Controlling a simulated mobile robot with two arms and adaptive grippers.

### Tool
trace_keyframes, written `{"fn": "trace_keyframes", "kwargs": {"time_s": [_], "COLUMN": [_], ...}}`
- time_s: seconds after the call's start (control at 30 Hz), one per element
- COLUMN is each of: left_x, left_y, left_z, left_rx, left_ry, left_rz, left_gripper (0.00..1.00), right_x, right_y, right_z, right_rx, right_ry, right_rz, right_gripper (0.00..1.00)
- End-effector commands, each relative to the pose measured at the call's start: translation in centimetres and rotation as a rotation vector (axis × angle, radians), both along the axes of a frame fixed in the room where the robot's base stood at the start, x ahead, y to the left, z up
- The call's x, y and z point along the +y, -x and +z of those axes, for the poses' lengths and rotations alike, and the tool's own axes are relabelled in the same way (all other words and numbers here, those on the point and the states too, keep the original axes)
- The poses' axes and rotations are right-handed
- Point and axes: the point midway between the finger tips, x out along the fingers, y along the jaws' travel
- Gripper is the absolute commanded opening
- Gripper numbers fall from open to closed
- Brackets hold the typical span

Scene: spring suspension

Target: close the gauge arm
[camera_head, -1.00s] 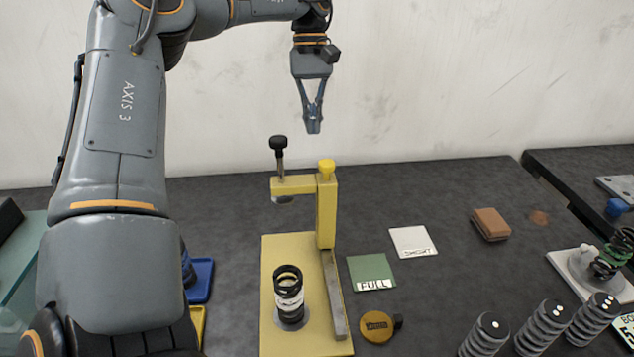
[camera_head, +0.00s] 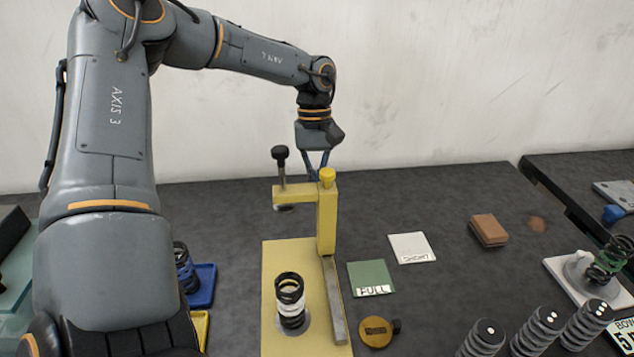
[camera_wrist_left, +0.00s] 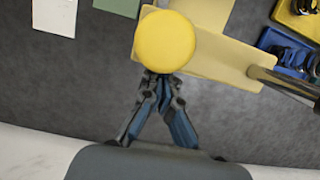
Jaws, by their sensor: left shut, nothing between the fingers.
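The yellow gauge (camera_head: 326,215) stands on the dark table. Its arm (camera_head: 296,191) points left from the top of the post, with a black-knobbed screw (camera_head: 280,160) at its free end. The arm is level, above the yellow base plate (camera_head: 278,262). A spring with black and white coils (camera_head: 290,302) stands upright on the base. My left gripper (camera_head: 315,175) is shut and empty, just behind the post top, partly hidden by it. In the left wrist view its fingertips (camera_wrist_left: 160,80) are at the edge of the yellow round knob (camera_wrist_left: 165,41); I cannot tell if they touch. My right gripper is not in view.
Right of the gauge lie a green FULL card (camera_head: 370,278), a white card (camera_head: 412,247) and a round brass piece (camera_head: 375,331). A brown block (camera_head: 489,230) lies farther right. A blue tray (camera_head: 203,284) is at left.

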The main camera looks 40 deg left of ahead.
Motion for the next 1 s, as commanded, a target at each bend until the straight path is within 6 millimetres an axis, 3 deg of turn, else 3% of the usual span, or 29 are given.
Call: {"fn": "trace_keyframes", "kwargs": {"time_s": [0.57,1.0], "left_x": [-1.0,-8.5], "left_y": [0.8,6.8], "left_z": [-0.2,-0.5], "left_rx": [-0.001,-0.003], "left_ry": [0.002,0.001], "left_rz": [-0.003,-0.005], "left_gripper": [0.0,0.0], "right_x": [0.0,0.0], "right_y": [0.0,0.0], "right_z": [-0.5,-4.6], "right_rx": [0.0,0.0], "right_ry": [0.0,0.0], "right_rz": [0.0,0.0], "right_gripper": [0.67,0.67]}}
